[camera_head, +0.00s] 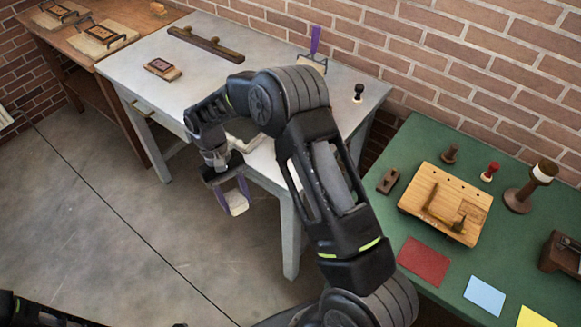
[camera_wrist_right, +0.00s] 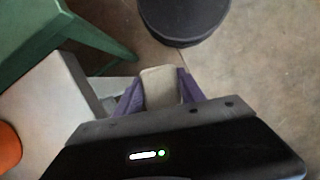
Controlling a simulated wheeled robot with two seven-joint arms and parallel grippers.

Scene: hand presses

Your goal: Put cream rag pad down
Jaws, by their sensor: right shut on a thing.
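My right gripper (camera_head: 232,194) has purple fingers and is shut on the cream rag pad (camera_head: 238,208). It holds the pad in the air over the floor, just off the front edge of the grey-white table (camera_head: 215,90). In the right wrist view the pad (camera_wrist_right: 160,87) sits between the purple fingers (camera_wrist_right: 158,93), with bare floor behind it. A pale thing (camera_head: 245,143) on the table's front part is mostly hidden by my right arm. My left gripper is out of view.
On the grey-white table are a dark wooden bar (camera_head: 205,44), a small framed block (camera_head: 162,69), a purple-handled tool (camera_head: 315,42) and a black knobbed stamp (camera_head: 358,92). A green table (camera_head: 400,160) at right holds a wooden board (camera_head: 447,203) and coloured sheets. A brown bench (camera_head: 60,40) stands at left.

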